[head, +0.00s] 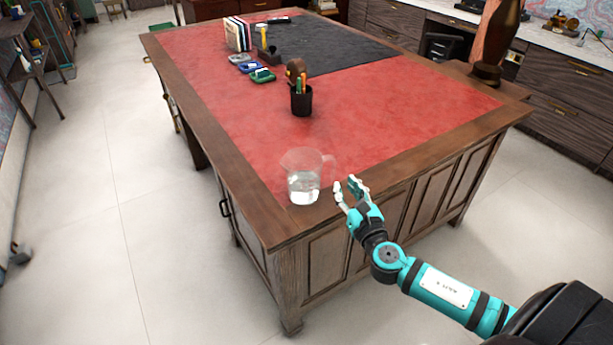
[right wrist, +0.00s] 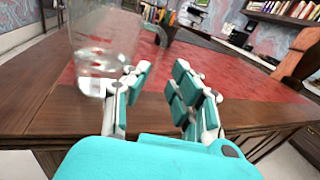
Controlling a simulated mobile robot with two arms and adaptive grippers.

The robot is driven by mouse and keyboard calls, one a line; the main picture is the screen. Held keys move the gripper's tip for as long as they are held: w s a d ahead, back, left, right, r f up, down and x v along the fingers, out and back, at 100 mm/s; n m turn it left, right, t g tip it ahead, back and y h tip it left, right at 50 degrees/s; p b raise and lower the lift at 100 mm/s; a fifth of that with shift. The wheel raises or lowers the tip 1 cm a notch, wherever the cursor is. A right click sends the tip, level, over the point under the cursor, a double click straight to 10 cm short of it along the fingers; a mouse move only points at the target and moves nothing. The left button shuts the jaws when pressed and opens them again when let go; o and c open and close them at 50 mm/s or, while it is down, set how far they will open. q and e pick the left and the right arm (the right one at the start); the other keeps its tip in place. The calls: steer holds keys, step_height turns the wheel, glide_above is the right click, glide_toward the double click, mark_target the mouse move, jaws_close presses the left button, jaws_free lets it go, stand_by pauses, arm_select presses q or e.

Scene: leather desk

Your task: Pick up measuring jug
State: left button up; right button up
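The clear measuring jug (head: 303,178) stands upright near the front corner of the red leather desk (head: 380,130), with some clear liquid low inside it. Its handle points right in the head view. My right gripper (head: 348,187) is just right of the jug at the desk's front edge, open and empty. In the right wrist view the jug (right wrist: 103,45) is ahead and left of the gripper (right wrist: 158,85), whose fingers are spread with a gap between them. The jug is not between the fingers. My left gripper is not in view.
A dark pen cup (head: 301,100) with pens stands behind the jug. Farther back are small coloured trays (head: 262,75), upright books (head: 237,34) and a black mat (head: 325,45). A dark vase-like object (head: 495,40) stands beyond the right edge. The red surface right of the jug is clear.

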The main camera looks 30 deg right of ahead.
mark_target(335, 170)
steer(key=w, duration=0.2)
steer(key=w+d, duration=0.1)
steer(key=w, duration=0.5)
steer(key=shift+w+d+f, duration=0.2)
steer(key=shift+w+d, duration=0.05)
jaws_close()
steer(key=shift+r, duration=0.1)
